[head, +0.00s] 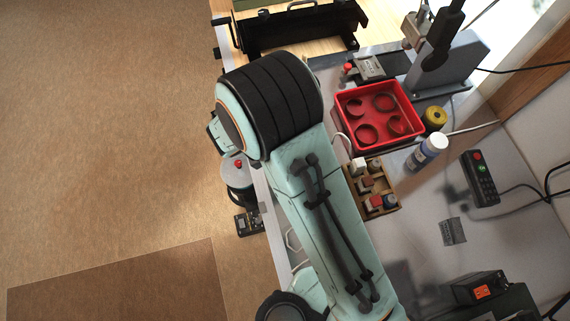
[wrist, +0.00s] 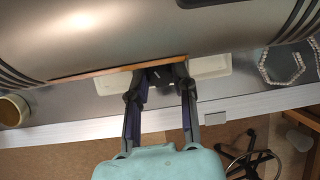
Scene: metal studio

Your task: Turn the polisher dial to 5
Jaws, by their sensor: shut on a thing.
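In the wrist view, the polisher (wrist: 90,40) is a large rounded grey metal body with dark vent slots at both sides. It fills the top of the picture. My gripper (wrist: 158,76) reaches under its lower front edge, with its two dark fingers shut on a small dark thing there, taken to be the dial. The fingertips and the polisher's edge hide most of the dial, so its marks and setting cannot be read. A pale base (wrist: 210,66) shows on both sides of the fingertips. In the head view my arm covers this place, and I cannot make out the polisher or dial.
In the wrist view, a cup (wrist: 12,110) stands left, a beaded chain (wrist: 285,72) lies right, and the bench edge (wrist: 260,103) runs below. The head view shows a red tray (head: 347,112), a wooden box of small blocks (head: 388,177) and a white bottle (head: 428,152).

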